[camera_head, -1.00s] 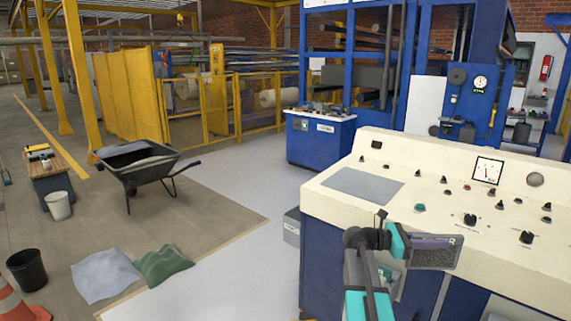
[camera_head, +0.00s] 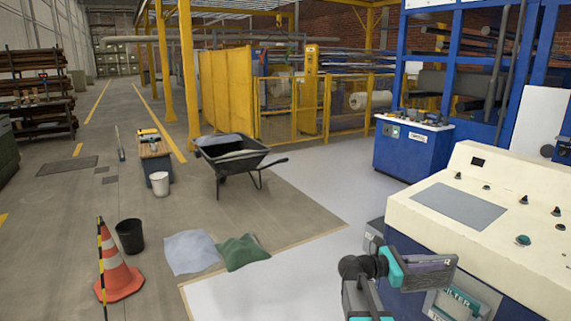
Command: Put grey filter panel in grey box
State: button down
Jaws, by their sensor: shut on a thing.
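My gripper (camera_head: 402,270) is at the lower right, in front of the cream console. Its teal jaws are shut on the grey filter panel (camera_head: 432,274), a flat grey piece with a dark purplish face, held out to the right in the air. The jaw tips are partly hidden by the panel and the arm. A grey box (camera_head: 374,236) stands on the floor at the console's left side, above and left of the gripper in the picture. Only part of it shows; its inside cannot be seen.
The cream and blue console (camera_head: 450,195) fills the right side. A traffic cone (camera_head: 118,272), black bucket (camera_head: 130,236), cloths (camera_head: 190,252) and wheelbarrow (camera_head: 230,158) stand left. Pale floor (camera_head: 300,270) between is clear.

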jog(key=w+a+f+n+t+y+p, duration=0.1)
jog(key=a+n+t, duration=0.3)
jog(key=a, duration=1.2)
jog(key=w+a+f+n+t+y+p, duration=0.1)
jog(key=a+t, duration=0.6)
jog(key=a, duration=0.9)
notch_tip(320, 180, down, 2)
jog(key=n+y, duration=0.1)
jog(key=n, duration=0.2)
jog(key=shift+w+a+f+t+y, duration=0.15)
jog(key=shift+w+a+t+y, duration=0.15)
jog(key=shift+w+a+t, duration=0.1)
jog(key=shift+w+a+t, duration=0.1)
jog(key=shift+w+t, duration=0.1)
jog(key=shift+t, duration=0.1)
